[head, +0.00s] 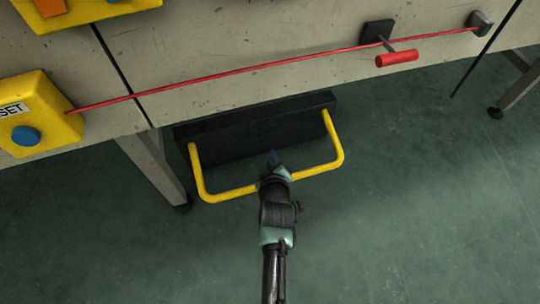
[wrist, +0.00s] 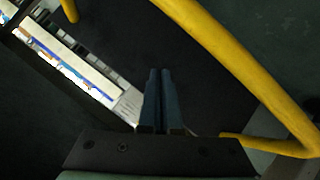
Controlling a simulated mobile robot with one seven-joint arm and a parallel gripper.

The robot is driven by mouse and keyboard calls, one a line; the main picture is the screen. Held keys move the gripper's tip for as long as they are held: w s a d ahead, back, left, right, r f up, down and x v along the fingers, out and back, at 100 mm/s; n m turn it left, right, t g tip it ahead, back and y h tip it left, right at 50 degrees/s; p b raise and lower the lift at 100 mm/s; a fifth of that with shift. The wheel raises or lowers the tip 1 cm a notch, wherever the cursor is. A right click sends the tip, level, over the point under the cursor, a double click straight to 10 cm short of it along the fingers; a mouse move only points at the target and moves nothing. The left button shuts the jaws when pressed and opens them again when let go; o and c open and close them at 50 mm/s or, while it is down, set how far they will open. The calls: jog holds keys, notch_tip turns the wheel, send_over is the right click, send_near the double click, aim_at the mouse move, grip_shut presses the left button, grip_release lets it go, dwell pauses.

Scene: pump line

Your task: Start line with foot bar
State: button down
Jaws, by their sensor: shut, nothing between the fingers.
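The yellow foot bar (head: 232,193) is a U-shaped tube whose two ends meet a black box (head: 255,122) low under the grey panel. My gripper (head: 273,157) crosses in front of the bar's middle in the head view, hiding a short piece of it, with its tips over the dark space between bar and box. In the wrist view my blue fingers (wrist: 159,73) are closed together and empty. The yellow bar (wrist: 240,65) runs down the right side there, apart from the fingertips in the picture. I cannot tell whether the gripper touches the bar.
A red cord (head: 270,68) with a red handle (head: 396,58) runs along the panel (head: 240,30). A yellow box (head: 50,100) with a blue button (head: 26,136) is at left. A table leg (head: 155,165) stands left of the bar. The green floor (head: 420,210) is clear.

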jog(key=shift+w+a+f+b, duration=0.1)
jog(key=shift+w+f+b, duration=0.1)
jog(key=shift+f+b, duration=0.55)
jog(key=shift+w+f+b, duration=0.2)
jog(key=shift+f+b, duration=0.35)
jog(key=shift+f, duration=0.3)
dwell(1.2)
jog(key=shift+r, duration=0.15)
dwell(0.4)
jog(key=shift+s+d+r+p, duration=0.1)
jog(key=shift+s+r+p, duration=0.1)
jog(key=shift+r+p, duration=0.55)
jog(key=shift+s+d+r+p, duration=0.1)
jog(key=shift+s+r+p, duration=0.05)
jog(key=shift+r+p, duration=0.55)
jog(key=shift+s+r+p, duration=0.2)
jog(key=shift+r+p, duration=0.4)
jog(key=shift+p, duration=0.25)
jog(key=shift+r, duration=0.1)
jog(key=r+p, duration=0.2)
jog(key=s+r+p, duration=0.1)
jog(key=r+p, duration=0.1)
jog(key=shift+s+d+r+p, duration=0.1)
jog(key=shift+d+r+p, duration=0.05)
jog(key=shift+r+p, duration=0.2)
